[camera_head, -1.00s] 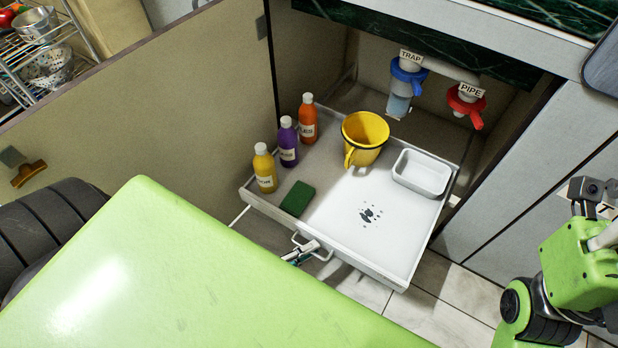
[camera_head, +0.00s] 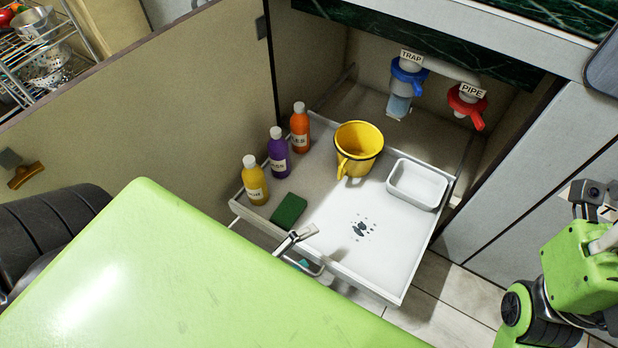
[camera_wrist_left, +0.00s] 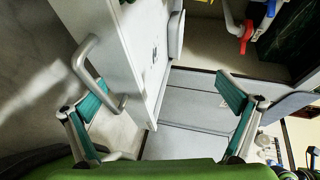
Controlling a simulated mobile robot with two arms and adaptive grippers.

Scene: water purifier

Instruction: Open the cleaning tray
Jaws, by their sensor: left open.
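The cleaning tray (camera_head: 386,281) is a white drawer that sticks well out of the cabinet under the counter. Its metal handle (camera_head: 318,270) is on the front face, and it also shows in the left wrist view (camera_wrist_left: 84,62). My left gripper (camera_head: 303,249) is at the handle, with its fingers spread wide and nothing clamped between them. In the left wrist view, one teal-padded finger is right at the handle loop, overlapping it, and the other is well apart to the right. I cannot tell if the finger touches the handle. The right gripper's fingers do not show.
The tray holds yellow (camera_head: 255,182), purple (camera_head: 278,152) and orange (camera_head: 299,130) bottles, a green sponge (camera_head: 289,210), a yellow pitcher (camera_head: 357,150) and a white tub (camera_head: 418,185). A blue trap (camera_head: 400,85) and red-valved pipe (camera_head: 466,102) hang above. The cabinet door (camera_head: 150,110) stands open.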

